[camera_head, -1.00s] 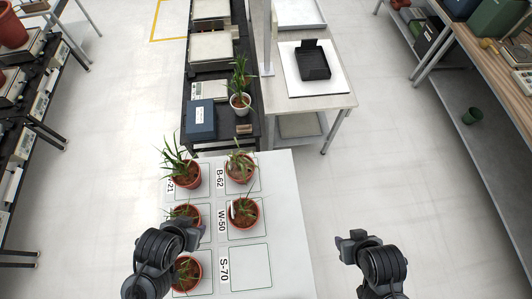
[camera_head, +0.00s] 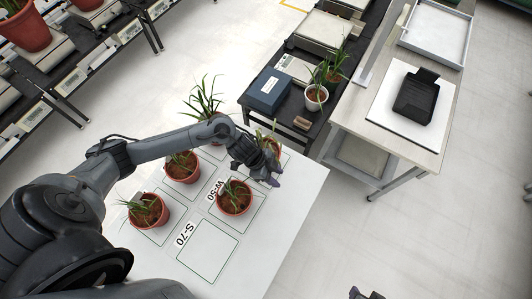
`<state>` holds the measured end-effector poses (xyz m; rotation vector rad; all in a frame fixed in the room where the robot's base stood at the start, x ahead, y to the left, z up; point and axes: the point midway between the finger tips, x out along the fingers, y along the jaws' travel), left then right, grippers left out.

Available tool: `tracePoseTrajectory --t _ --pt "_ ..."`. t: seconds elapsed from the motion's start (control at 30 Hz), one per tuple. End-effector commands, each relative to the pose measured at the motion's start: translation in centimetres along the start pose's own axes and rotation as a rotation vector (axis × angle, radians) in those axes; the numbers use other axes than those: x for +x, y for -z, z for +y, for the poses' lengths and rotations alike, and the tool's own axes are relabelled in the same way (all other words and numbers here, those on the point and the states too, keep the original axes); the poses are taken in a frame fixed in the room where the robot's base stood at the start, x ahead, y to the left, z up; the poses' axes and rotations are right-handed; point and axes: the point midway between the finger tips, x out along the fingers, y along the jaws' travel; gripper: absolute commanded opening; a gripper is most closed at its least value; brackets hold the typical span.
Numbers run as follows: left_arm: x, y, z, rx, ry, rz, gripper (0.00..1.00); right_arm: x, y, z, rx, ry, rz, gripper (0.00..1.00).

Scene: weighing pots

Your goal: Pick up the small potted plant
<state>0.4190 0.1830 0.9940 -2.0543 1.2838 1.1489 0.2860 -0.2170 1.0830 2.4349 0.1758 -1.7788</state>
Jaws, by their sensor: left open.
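Several terracotta pots with green plants stand on marked squares of the white table (camera_head: 290,215). One pot (camera_head: 234,198) is by the W-50 label, and others stand left of it (camera_head: 148,211), (camera_head: 182,167). A taller plant (camera_head: 204,98) stands behind my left arm. My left gripper (camera_head: 270,174) is open, pointing down at the back-right plant (camera_head: 268,136), whose pot it largely hides. I cannot tell whether they touch. A white pot with a plant (camera_head: 316,97) stands on the black bench. Only a tip of my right gripper (camera_head: 365,294) shows at the bottom edge.
The S-70 square (camera_head: 207,251) is empty. A blue box (camera_head: 269,91) and a small brown block (camera_head: 302,123) lie on the black bench. A black tray (camera_head: 415,96) lies on a white board on the pale table at right.

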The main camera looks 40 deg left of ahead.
Motion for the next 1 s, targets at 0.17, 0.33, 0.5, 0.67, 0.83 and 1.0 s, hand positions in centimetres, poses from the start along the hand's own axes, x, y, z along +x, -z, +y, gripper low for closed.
tracePoseTrajectory --t 0.17,0.33,0.5,0.67,0.83,1.0 --pt "-2.0 -6.0 -8.1 0.010 0.025 -0.117 0.43 4.9 -1.5 -0.2 0.003 0.002 -0.001 0.43" --pt "-4.8 -8.2 -11.9 -0.008 0.052 -0.169 0.43 6.4 -2.0 -0.2 0.002 0.001 0.000 0.43" --pt "-5.0 -9.1 -13.2 -0.020 0.061 -0.187 0.43 6.8 -2.1 -0.1 -0.001 -0.003 0.001 0.43" --pt "-3.0 -9.5 -13.3 -0.020 0.061 -0.187 0.43 6.8 -2.1 0.1 -0.006 -0.007 0.003 0.43" --pt "-1.4 -9.8 -13.5 -0.019 0.063 -0.187 0.43 6.8 -2.1 0.1 -0.008 -0.009 0.004 0.43" --pt "-0.6 -9.9 -13.6 -0.018 0.064 -0.187 0.43 6.9 -2.1 0.1 -0.007 -0.009 0.004 0.43"
